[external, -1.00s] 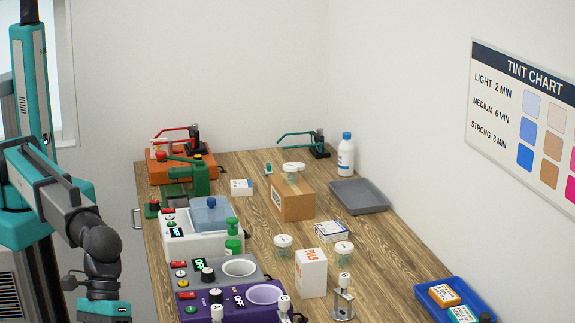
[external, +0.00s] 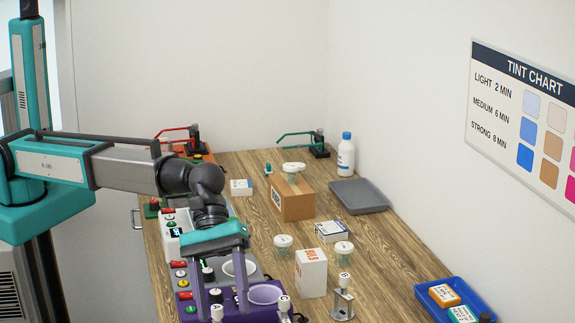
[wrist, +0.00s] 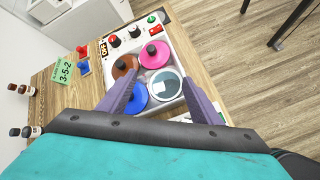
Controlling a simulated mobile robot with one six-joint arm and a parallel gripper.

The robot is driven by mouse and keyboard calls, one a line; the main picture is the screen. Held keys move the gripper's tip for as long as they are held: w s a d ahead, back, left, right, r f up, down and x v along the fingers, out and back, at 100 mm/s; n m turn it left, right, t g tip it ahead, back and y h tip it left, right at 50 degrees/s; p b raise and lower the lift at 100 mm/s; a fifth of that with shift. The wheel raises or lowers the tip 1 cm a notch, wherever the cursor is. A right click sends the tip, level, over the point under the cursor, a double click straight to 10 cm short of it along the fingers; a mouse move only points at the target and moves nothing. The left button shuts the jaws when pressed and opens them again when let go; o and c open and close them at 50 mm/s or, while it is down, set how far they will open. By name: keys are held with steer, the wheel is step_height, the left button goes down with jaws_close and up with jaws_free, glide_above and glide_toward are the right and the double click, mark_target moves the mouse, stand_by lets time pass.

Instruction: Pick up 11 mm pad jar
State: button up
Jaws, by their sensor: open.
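Small clear jars with white lids stand on the wooden bench in the external view: one jar (external: 283,241) left of the white-and-orange carton, another jar (external: 344,247) right of it. The lid markings are too small to read, so I cannot tell which is the 11 mm pad jar. My gripper (external: 222,290) is open, its purple fingers pointing down over the machines at the bench's left edge, left of the jars. In the wrist view my gripper (wrist: 160,95) has nothing clearly held between its fingers.
The cardboard box (external: 292,203), white-and-orange carton (external: 311,275) and small white box (external: 331,232) stand near the jars. A grey tray (external: 358,196) lies behind. The wrist view shows a white unit (wrist: 170,30) with brown, pink and blue round lids below the fingers.

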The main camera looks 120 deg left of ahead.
steer(key=a+f+n+t, duration=0.1)
steer(key=a, duration=1)
steer(key=s+a+f+n+t, duration=0.1)
steer(key=a+n, duration=0.1)
steer(key=a, duration=1)
steer(key=a+f+n, duration=0.1)
steer(key=a, duration=1.1)
steer(key=shift+s+f+n+t+b, duration=0.15)
steer(key=shift+s+n+t+b, duration=0.15)
steer(key=shift+t+b, duration=0.1)
steer(key=s+a+f+n+t, duration=0.1)
steer(key=s+a+f+n, duration=0.1)
steer(key=a, duration=0.6)
steer(key=s+a+f+n+t+y+b, duration=0.1)
steer(key=s+a+f+n, duration=0.1)
steer(key=s+a, duration=0.3)
steer(key=s+a+f+n+t+y+b, duration=0.1)
steer(key=s+a+f+n, duration=0.1)
steer(key=a, duration=0.8)
steer(key=shift+s+a+f+n+t, duration=0.15)
steer(key=shift+s+f+t, duration=0.1)
steer(key=shift+s, duration=0.25)
steer(key=shift+s+a+f+n+t, duration=0.15)
steer(key=shift+s+f, duration=0.05)
steer(key=shift+s, duration=0.3)
